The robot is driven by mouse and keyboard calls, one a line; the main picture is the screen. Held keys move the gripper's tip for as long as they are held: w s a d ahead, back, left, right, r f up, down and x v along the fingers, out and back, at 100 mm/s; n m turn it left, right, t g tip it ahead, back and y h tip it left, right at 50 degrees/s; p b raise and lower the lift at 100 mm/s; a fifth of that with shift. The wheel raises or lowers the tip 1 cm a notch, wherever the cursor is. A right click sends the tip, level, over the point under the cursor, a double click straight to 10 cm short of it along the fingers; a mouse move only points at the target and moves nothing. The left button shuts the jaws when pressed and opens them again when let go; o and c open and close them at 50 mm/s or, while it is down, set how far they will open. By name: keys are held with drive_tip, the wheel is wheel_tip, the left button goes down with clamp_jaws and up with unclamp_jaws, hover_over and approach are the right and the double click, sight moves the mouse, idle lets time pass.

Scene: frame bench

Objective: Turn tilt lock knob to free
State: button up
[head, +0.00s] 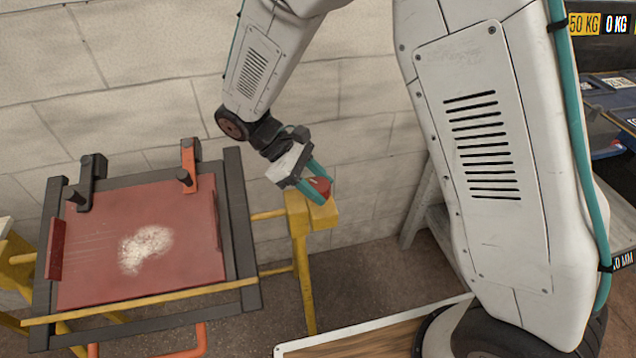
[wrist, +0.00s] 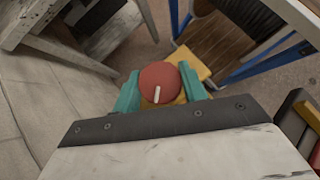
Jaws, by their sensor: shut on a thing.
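The tilt lock knob is a round red knob (head: 319,186) on top of a yellow post (head: 303,250), to the right of the tilting frame. In the wrist view the knob (wrist: 160,82) shows a white pointer line directed toward the bottom of the picture, slightly left of straight down. My gripper (head: 314,186) has teal fingers and comes down from the upper left. In the wrist view its fingers (wrist: 160,90) are on both sides of the knob, shut on it. No markings for the lock positions are readable around the knob.
The red panel (head: 95,245) with a pale worn patch lies in a dark frame (head: 243,225) with two clamps, one black (head: 92,178) and one orange (head: 190,172). A block wall (head: 130,80) stands close behind. A wooden-topped surface (head: 365,345) is at the bottom.

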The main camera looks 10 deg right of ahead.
drive_tip(key=n+t+h, duration=0.1)
drive_tip(key=n+t, duration=0.2)
drive_tip(key=n, duration=0.1)
drive_tip(key=shift+s+n, duration=0.1)
drive_tip(key=shift+n, duration=0.2)
drive_tip(key=shift+n+t, duration=2)
drive_tip(key=shift+n, duration=0.3)
drive_tip(key=o, duration=1)
drive_tip(key=v, duration=0.7)
drive_tip(key=shift+a+r, duration=0.2)
drive_tip(key=shift+r, duration=0.1)
drive_tip(key=shift+s, duration=0.1)
